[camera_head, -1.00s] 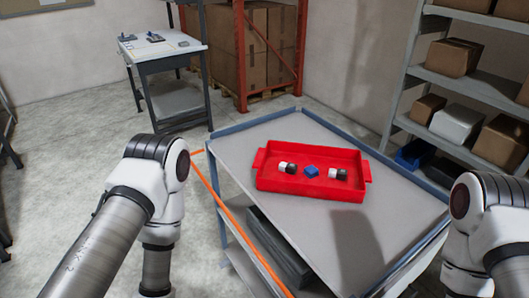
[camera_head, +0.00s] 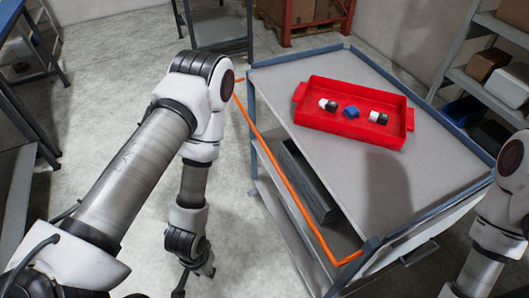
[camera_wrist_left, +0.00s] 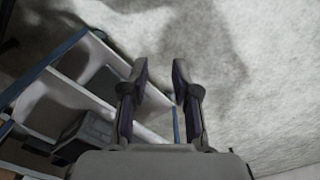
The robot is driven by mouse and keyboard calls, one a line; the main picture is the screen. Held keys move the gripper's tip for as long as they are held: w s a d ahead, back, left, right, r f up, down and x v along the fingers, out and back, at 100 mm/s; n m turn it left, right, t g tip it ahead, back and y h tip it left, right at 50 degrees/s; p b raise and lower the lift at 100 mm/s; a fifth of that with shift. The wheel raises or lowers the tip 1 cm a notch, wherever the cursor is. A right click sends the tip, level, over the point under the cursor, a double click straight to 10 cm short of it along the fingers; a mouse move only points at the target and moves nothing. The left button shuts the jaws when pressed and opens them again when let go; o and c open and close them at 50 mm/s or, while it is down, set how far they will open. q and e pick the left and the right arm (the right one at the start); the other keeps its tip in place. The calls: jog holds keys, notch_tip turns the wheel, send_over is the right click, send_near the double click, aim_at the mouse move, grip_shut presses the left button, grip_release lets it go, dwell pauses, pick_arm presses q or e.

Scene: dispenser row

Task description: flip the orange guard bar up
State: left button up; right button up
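The orange guard bar (camera_head: 290,185) runs along the near left side of the grey cart (camera_head: 400,170) in the head view. It sits below the edge of the cart's top, across the open shelf side, with bent ends near the corners. My left gripper is open and empty in the left wrist view (camera_wrist_left: 160,75), pointing over bare floor beside the cart's shelves. The bar does not show in the wrist view. My right arm shows at the right edge; its gripper is out of view.
A red tray (camera_head: 350,125) with small black, white and blue pieces stands on the cart top. A dark grey box (camera_head: 308,182) lies on the shelf behind the bar. Shelving (camera_head: 490,75) stands at the right. Floor (camera_head: 235,250) left of the cart is clear.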

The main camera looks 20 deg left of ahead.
pick_arm(q)
jog(key=s+n+g, duration=0.1)
jog(key=s, duration=0.1)
jog(key=s+n+g, duration=0.1)
jog(key=s+g, duration=0.1)
jog(key=s+a+r+n+g, duration=0.1)
jog(key=s, duration=0.1)
jog(key=shift+s+a+g+y, duration=0.1)
jog(key=shift+s+g+y, duration=0.2)
jog(key=shift+s, duration=0.05)
grip_shut()
jog(key=w+d+f+n+g+h+b, duration=0.1)
jog(key=w+d+f+n+h+b, duration=0.3)
jog(key=d+n+h+b, duration=0.55)
jog(key=w+a+r+n+t+h+b, duration=0.15)
jog(key=w+n+t+h+b, duration=0.5)
jog(key=w, duration=0.85)
jog(key=w+a+r+n+t+y+b, duration=0.1)
jog(key=w+a+r+n+t+b, duration=0.1)
jog(key=w+a+t+b, duration=0.4)
jog(key=w+a+r+n+t+y+b, duration=0.1)
jog(key=w+a+n+t+b, duration=0.4)
jog(key=w, duration=0.5)
jog(key=shift+w+a+r+n+t+b, duration=0.25)
jog(key=shift+a+r+t+b, duration=0.45)
jog(key=shift+a, duration=0.45)
